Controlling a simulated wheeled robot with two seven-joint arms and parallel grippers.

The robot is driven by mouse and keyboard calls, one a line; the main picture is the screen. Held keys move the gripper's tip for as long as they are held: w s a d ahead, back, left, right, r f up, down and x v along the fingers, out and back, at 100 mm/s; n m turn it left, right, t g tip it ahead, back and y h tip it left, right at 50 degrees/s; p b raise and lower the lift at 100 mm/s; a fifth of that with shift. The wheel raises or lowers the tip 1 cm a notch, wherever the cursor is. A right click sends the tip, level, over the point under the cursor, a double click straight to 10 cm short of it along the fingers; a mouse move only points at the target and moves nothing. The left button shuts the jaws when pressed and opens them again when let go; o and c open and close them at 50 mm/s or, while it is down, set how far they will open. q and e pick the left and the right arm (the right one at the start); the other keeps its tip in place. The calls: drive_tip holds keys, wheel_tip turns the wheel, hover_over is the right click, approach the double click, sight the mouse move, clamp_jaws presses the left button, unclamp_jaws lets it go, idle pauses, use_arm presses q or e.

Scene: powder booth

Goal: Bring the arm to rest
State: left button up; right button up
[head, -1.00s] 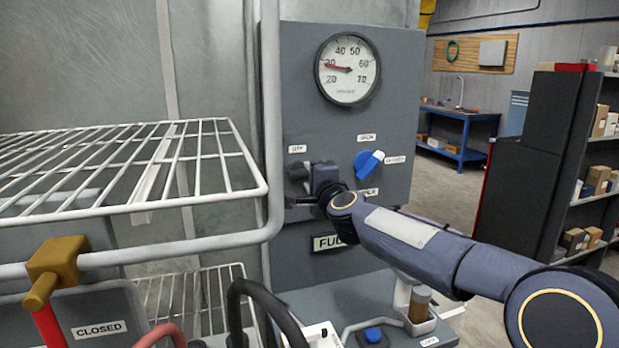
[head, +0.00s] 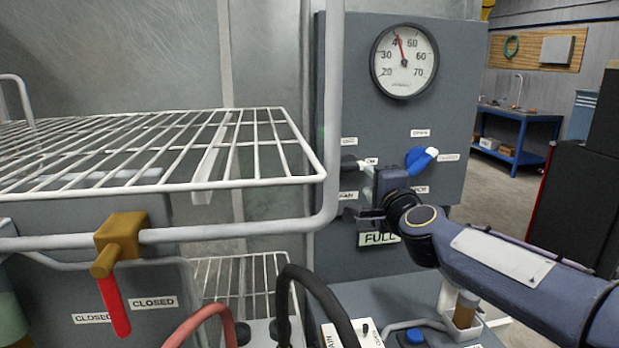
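My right gripper (head: 362,198) is in front of the grey control panel (head: 455,110), below its small labels. Its dark fingers look apart, with nothing visible between them. A dark knob (head: 349,163) sits on the panel just up and left of the gripper; the two overlap in the view, and I cannot tell whether they touch. My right arm (head: 500,257) comes in from the lower right and is stretched toward the panel. My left gripper is not in view.
A round gauge (head: 404,61) reads near 40. A blue and white knob (head: 420,159) sits right of the gripper. A wire rack (head: 160,187) and a red-handled valve (head: 119,243) are at left. Hoses (head: 318,290) rise in front. A blue bench (head: 518,125) stands far behind.

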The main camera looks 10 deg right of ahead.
drive_tip(key=s+f+n+g+y+p, duration=0.1)
drive_tip(key=s+f+n+g+p, duration=0.2)
drive_tip(key=s, duration=0.9)
drive_tip(key=s+f+n+g+y+p, duration=0.1)
drive_tip(key=s+f+n+g, duration=0.4)
drive_tip(key=s, duration=0.7)
drive_tip(key=s+f+n+g+p, duration=0.4)
drive_tip(key=s+f+n, duration=0.3)
drive_tip(key=s, duration=0.5)
wheel_tip(320, 180, down, 2)
drive_tip(key=shift+s+a+f+y+p, duration=0.2)
drive_tip(key=shift+s+a+y+p, duration=0.1)
drive_tip(key=shift+s+a+y, duration=0.1)
